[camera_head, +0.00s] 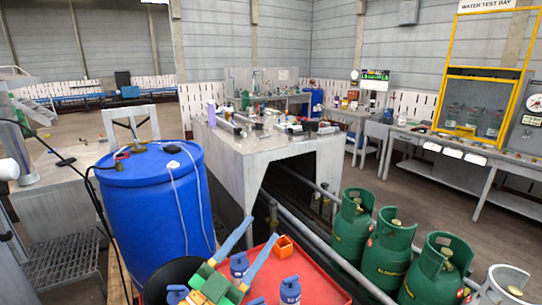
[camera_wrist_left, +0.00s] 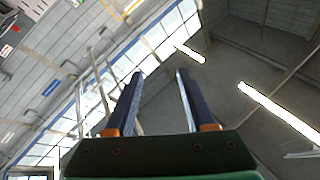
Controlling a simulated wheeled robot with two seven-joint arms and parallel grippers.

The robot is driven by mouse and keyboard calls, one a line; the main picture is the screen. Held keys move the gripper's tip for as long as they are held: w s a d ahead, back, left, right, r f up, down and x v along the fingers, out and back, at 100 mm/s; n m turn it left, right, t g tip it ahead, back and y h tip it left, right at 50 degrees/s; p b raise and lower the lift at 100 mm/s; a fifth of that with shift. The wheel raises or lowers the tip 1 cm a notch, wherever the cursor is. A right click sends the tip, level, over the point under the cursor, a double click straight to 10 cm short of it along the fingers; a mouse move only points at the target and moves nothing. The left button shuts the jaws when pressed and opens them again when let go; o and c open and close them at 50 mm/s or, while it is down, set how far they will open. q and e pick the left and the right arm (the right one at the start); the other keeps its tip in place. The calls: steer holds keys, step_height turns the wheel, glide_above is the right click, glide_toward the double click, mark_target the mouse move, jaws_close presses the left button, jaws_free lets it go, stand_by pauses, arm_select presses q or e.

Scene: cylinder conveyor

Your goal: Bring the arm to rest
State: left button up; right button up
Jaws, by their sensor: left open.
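My left gripper (camera_head: 263,228) is low in the middle of the head view, its two long blue fingers spread apart and nothing between them. It appears above the red tray (camera_head: 318,284). In the left wrist view the same gripper (camera_wrist_left: 160,75) shows two parted fingers with orange bases, pointing towards walls, windows and ceiling lights. Small blue cylinders stand by the gripper: one (camera_head: 239,264) is beside the fingers, another (camera_head: 290,290) is to the right. My right gripper is not in view.
A large blue drum (camera_head: 155,215) stands left of the gripper. Several green gas cylinders (camera_head: 353,228) line the right, behind a grey rail. A grey machine table (camera_head: 245,150) stands beyond.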

arm_select(q)
steer(key=s+a+f+n+g+y, duration=0.2)
steer(key=a+f+n+y, duration=0.45)
steer(key=f, duration=0.35)
steer(key=s+a+f+n+g+y, duration=0.25)
steer(key=a+f+n+y, duration=0.25)
steer(key=a+f+y, duration=0.4)
steer(key=s+d+f+g+h, duration=0.1)
steer(key=s+f+g, duration=0.45)
steer(key=s, duration=0.35)
steer(key=s+f+g+h, duration=0.1)
steer(key=s+f+g, duration=0.3)
steer(key=s+f, duration=0.4)
steer(key=s+f+m+g, duration=0.1)
steer(key=s+f, duration=0.1)
steer(key=f, duration=0.6)
steer(key=s+f+g, duration=0.1)
steer(key=s+f, duration=0.2)
steer(key=f, duration=0.6)
steer(key=s+a+f+g, duration=0.1)
steer(key=s+f, duration=0.8)
steer(key=s, duration=0.2)
steer(key=shift+s+a+f, duration=0.2)
steer(key=shift+s+a, duration=0.05)
steer(key=shift+a, duration=0.15)
steer(key=shift+y, duration=0.25)
